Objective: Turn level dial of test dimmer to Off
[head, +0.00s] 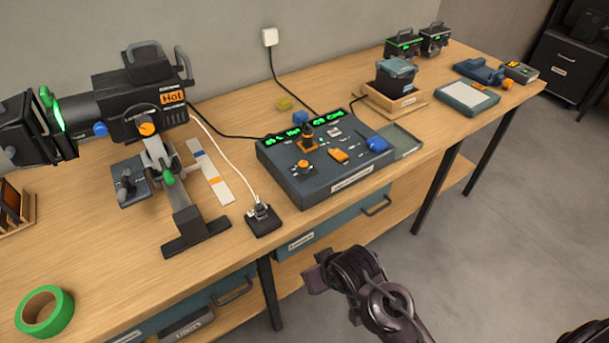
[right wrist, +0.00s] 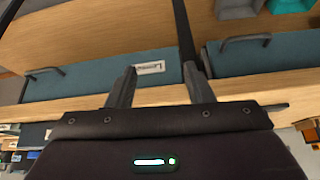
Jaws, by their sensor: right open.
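A small black box (head: 263,220) with a raised fitting on top lies near the table's front edge in the head view, with a white cable running into it. It looks like the test dimmer, but its dial and markings are too small to read. My right gripper (head: 318,272) is in front of the table, below and to the right of the box, apart from it. In the right wrist view my right gripper (right wrist: 160,85) has its fingers apart with nothing between them, facing the drawer fronts. My left gripper is not in view.
A dark control console (head: 325,165) with green displays and orange knobs stands right of the box. A stage lamp (head: 140,95) on a stand is to the left. Green tape (head: 45,312) lies front left. A blue drawer (head: 330,222) with a protruding handle sits under the tabletop.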

